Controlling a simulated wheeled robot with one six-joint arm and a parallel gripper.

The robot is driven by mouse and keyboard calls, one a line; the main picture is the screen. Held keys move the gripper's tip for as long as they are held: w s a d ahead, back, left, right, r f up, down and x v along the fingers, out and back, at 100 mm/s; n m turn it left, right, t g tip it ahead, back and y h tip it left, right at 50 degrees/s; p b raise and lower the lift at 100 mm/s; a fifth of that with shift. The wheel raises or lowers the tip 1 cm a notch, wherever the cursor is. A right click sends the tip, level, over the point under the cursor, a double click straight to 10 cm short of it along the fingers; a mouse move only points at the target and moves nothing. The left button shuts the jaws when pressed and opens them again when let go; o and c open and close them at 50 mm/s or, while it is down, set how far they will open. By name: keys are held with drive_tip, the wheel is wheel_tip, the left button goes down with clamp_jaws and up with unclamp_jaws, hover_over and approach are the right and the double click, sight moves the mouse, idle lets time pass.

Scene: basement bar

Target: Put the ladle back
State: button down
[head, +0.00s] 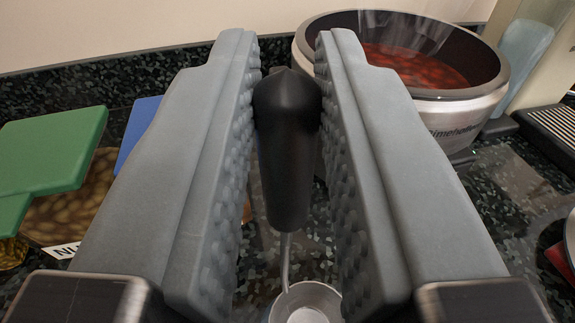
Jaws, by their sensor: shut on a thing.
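The ladle (287,165) has a black handle, a thin metal shaft and a metal bowl (307,303) at the bottom edge of the head view. My gripper (288,60) is shut on the black handle, which stands between its two grey, ridged fingers. The ladle's bowl is the end nearer the camera and is partly cut off. A round pot (470,110) with a silver outside and dark inner wall stands behind the right finger. It holds red, chunky soup and gives off some steam. The right finger hides part of its left side.
A dark speckled counter (495,190) lies below. On the left are a green object (55,150), a blue object (140,128) and a jar-like brown item (75,205) with a label. A slatted grey tray (550,125) is at the right. A pale wall closes the back.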

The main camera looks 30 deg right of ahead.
drive_tip(key=shift+f, duration=0.3)
drive_tip(key=c, duration=1.4)
unclamp_jaws()
drive_tip(key=v, duration=1.2)
drive_tip(key=shift+a, duration=0.1)
